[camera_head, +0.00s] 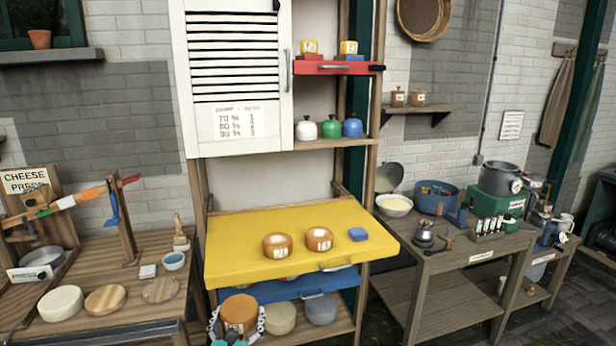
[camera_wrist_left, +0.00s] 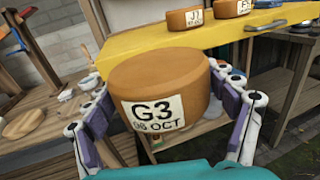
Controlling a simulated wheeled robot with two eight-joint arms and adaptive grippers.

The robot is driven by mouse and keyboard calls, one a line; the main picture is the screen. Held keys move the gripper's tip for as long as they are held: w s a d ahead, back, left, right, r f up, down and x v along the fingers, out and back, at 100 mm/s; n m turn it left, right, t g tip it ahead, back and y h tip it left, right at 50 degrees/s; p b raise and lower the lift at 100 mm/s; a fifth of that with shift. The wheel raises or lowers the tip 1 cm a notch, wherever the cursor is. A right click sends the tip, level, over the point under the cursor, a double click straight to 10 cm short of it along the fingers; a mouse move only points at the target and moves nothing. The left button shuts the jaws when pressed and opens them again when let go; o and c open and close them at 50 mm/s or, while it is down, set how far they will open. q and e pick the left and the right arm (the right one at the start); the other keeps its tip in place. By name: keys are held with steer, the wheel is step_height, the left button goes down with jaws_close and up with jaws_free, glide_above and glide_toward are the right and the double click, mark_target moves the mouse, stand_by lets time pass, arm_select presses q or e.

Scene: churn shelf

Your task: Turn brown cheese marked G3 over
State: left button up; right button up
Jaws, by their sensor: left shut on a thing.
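The brown cheese marked G3 (camera_wrist_left: 160,85) is a round wheel with a white label reading "G3 08 OCT" on its side. In the left wrist view it sits between the two finger pads of my left gripper (camera_wrist_left: 163,120), which is shut on it. The label reads upright. In the head view the cheese (camera_head: 239,311) is at the bottom, in front of the lower shelf, with my left gripper (camera_head: 237,325) around its sides. My right gripper is not in view.
Pale (camera_head: 280,318) and grey (camera_head: 321,309) wheels stand on the lower wooden shelf. A cheese press bench is at left.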

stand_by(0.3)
arm_select(q)
steer(key=n+b, duration=0.1)
steer(key=n, duration=0.3)
steer(key=shift+s+f, duration=0.1)
steer(key=shift+f, duration=0.1)
steer(key=n+b, duration=0.1)
steer(key=n, duration=0.2)
steer(key=n+b, duration=0.1)
steer(key=n, duration=0.9)
steer(key=shift+r+n+b, duration=0.15)
steer(key=shift+n+b, duration=0.2)
steer(key=shift+n, duration=0.05)
steer(key=n+b, duration=0.1)
steer(key=n, duration=0.3)
steer(key=shift+n, duration=0.4)
steer(key=n, duration=0.5)
steer(key=n+b, duration=0.1)
steer(key=n, duration=0.7)
